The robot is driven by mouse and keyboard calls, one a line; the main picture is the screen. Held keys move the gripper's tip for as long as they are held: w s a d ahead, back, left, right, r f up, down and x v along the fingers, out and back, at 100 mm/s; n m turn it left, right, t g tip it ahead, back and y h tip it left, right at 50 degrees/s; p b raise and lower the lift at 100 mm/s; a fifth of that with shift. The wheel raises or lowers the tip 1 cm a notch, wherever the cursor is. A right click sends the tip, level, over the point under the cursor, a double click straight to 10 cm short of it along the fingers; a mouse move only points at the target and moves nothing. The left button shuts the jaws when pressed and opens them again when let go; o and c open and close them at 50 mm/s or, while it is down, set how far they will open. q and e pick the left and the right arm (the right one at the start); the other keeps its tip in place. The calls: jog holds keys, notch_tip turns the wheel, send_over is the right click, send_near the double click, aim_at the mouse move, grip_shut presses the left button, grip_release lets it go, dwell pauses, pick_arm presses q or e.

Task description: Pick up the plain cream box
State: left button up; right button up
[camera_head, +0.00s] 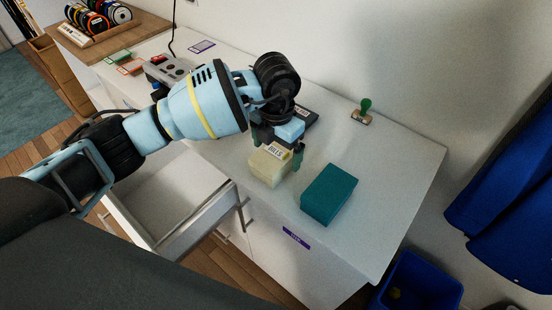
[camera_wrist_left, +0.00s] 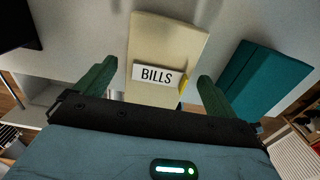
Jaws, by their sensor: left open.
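The cream box (camera_head: 266,170) sits on the white cabinet top, under my left gripper in the head view. A white label reading "BILLS" (camera_wrist_left: 158,76) shows on the box, with a small yellow piece at its right edge. My left gripper (camera_head: 277,146) is open, pointing down at the box. In the left wrist view the box (camera_wrist_left: 165,40) lies between the two dark green fingers, with a gap visible on both sides. I cannot tell how far the fingertips are above or around it. My right gripper is not in view.
A teal box (camera_head: 329,194) stands just right of the cream box. A dark labelled item (camera_head: 306,115) lies behind my gripper. A green-handled stamp (camera_head: 363,112) is near the wall. An open drawer (camera_head: 165,210) juts out at front left. A blue bin (camera_head: 420,280) stands below right.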

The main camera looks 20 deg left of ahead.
pick_arm(q)
notch_tip(320, 180, down, 4)
jog(key=shift+a+f, duration=0.1)
jog(key=shift+w, duration=0.1)
jog(key=c, duration=1.1)
jog(key=shift+r, duration=1.85)
jog(key=s+a, duration=0.1)
jog(key=s, duration=0.4)
jog(key=s+a+r, duration=0.1)
jog(key=s, duration=0.4)
jog(key=s+a, duration=0.1)
jog(key=s, duration=0.4)
jog(key=shift+s+r, duration=0.25)
jog(key=shift+s, duration=0.15)
